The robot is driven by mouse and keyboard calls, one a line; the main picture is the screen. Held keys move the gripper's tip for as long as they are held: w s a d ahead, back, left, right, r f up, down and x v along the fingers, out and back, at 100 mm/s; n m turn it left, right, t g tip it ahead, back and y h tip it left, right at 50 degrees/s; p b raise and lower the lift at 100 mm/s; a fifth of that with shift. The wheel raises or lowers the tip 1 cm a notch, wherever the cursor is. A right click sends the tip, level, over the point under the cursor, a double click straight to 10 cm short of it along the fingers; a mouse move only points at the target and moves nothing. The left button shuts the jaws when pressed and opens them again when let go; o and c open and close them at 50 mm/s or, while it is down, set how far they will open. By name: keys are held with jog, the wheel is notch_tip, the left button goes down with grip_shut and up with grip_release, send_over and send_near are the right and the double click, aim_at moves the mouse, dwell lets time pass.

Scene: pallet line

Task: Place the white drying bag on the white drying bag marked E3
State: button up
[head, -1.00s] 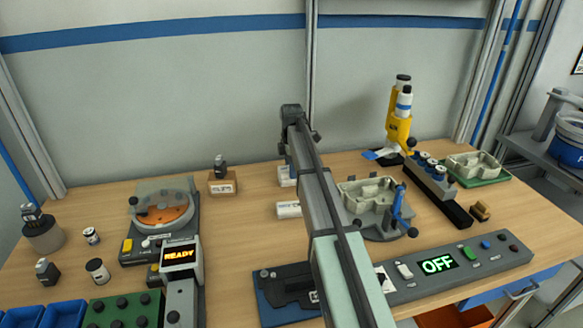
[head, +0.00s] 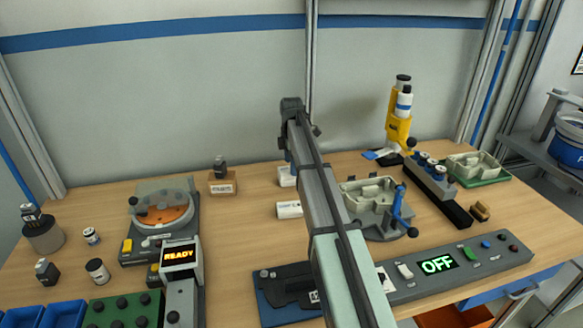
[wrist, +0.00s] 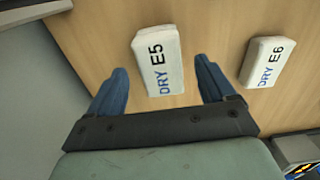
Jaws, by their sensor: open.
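Two white drying bags lie on the wooden bench in the wrist view. One bag (wrist: 159,58) reads "DRY E5" and the other bag (wrist: 264,62) reads "DRY E6". No label E3 is readable. My gripper (wrist: 161,68) is open and empty, its blue fingers on either side of the E5 bag's lower part in that view. I cannot tell how far above the bag they are. In the head view, a front white bag (head: 289,209) and a back white bag (head: 286,176) lie left of my arm, the back one partly hidden.
A grey fixture with a blue lever (head: 402,211) stands right of my arm. A control panel (head: 462,266) showing OFF is in front. The bench left of the front bag is clear.

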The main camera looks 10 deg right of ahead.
notch_tip(320, 180, up, 10)
dwell(0.4)
